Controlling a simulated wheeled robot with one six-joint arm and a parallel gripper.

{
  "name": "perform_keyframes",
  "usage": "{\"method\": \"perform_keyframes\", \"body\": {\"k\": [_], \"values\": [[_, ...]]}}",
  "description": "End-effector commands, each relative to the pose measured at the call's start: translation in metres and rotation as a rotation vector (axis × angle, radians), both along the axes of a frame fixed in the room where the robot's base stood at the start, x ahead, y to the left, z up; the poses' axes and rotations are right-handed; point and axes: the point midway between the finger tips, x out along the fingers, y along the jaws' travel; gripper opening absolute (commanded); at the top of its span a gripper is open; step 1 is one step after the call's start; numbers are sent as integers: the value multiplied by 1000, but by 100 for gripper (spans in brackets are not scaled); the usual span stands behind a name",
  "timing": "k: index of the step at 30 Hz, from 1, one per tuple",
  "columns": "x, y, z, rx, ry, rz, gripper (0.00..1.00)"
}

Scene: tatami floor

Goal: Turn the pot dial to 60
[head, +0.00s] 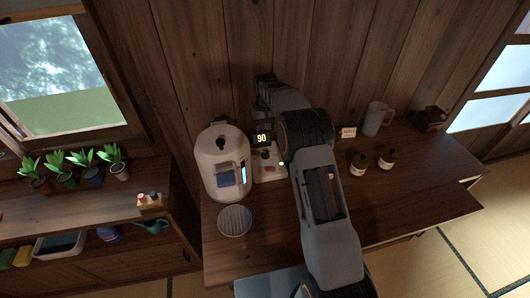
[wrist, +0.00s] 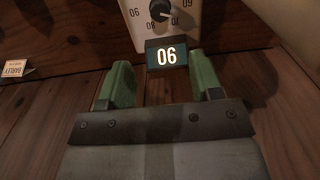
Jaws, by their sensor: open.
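My arm hides the gripper in the head view.
A white rounded appliance (head: 221,172) stands left of the display. A round grate (head: 235,221) lies in front of it. Two brown jars (head: 359,164), a grey pitcher (head: 376,119) and a label card (head: 348,132) are to the right. The counter's right part (head: 425,190) is clear.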

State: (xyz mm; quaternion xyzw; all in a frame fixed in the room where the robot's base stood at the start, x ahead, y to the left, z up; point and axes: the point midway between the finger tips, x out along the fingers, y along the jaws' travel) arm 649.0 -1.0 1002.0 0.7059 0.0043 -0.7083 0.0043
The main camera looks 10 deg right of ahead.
Motion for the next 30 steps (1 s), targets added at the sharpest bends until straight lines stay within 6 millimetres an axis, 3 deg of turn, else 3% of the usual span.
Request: {"method": "perform_keyframes", "body": {"k": [8, 21, 30], "values": [[1, 0, -9, 0, -2, -148, 59], [0, 0, -88, -1, 1, -148, 59], [0, 0, -127, 0, -2, -147, 59]]}}
